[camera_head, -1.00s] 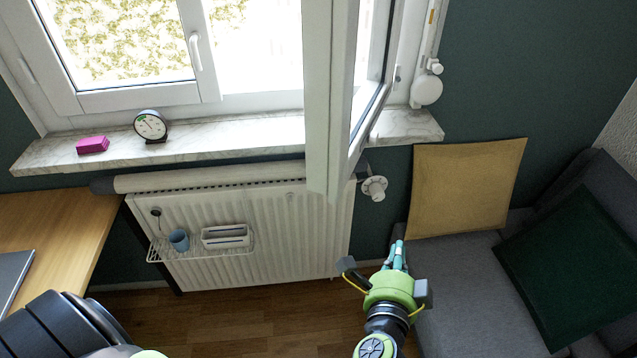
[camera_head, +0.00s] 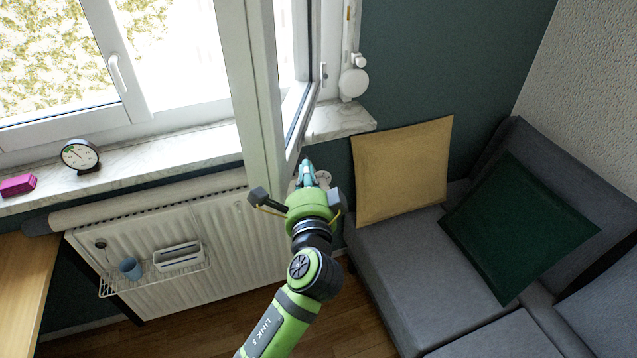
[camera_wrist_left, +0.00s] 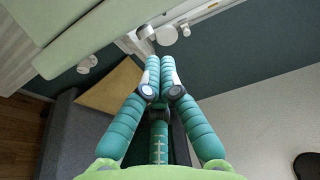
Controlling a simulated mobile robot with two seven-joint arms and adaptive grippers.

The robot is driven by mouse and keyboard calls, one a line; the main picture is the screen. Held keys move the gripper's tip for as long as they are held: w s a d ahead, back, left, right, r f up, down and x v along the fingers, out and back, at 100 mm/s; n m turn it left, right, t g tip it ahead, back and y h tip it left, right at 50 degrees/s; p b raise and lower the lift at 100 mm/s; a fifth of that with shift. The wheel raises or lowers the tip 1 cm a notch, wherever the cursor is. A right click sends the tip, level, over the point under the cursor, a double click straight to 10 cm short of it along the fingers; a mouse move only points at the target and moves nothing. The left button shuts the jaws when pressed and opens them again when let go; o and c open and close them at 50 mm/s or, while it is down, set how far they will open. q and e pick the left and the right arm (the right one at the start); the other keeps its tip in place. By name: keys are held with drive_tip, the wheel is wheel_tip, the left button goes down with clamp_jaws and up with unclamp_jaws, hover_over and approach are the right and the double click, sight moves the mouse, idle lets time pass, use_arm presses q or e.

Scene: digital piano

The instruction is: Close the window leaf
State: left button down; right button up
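The open window leaf (camera_head: 255,85) stands out from the window frame into the room, its near edge upright in the head view. Its pale frame (camera_wrist_left: 85,35) also crosses the upper left of the left wrist view. My left gripper (camera_head: 306,170) is just right of the leaf's lower end in the head view. In the left wrist view the green fingers of my left gripper (camera_wrist_left: 160,63) meet at the tips with nothing between them. The fingers look apart from the leaf there; the exact gap in depth cannot be told. My right gripper is not in view.
A marble sill (camera_head: 215,143) holds a round gauge (camera_head: 80,156) and a pink box (camera_head: 18,185). A radiator (camera_head: 225,235) is below. A yellow cushion (camera_head: 402,170) and green cushion (camera_head: 520,225) rest on a grey sofa (camera_head: 385,275) to the right.

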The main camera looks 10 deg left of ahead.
use_arm(q)
drive_tip(key=shift+s+a+r, duration=0.1)
drive_tip(key=shift+s+a, duration=0.1)
drive_tip(key=shift+a, duration=0.75)
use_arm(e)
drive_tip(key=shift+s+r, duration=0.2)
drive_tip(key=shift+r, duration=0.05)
use_arm(q)
drive_tip(key=shift+a, duration=0.15)
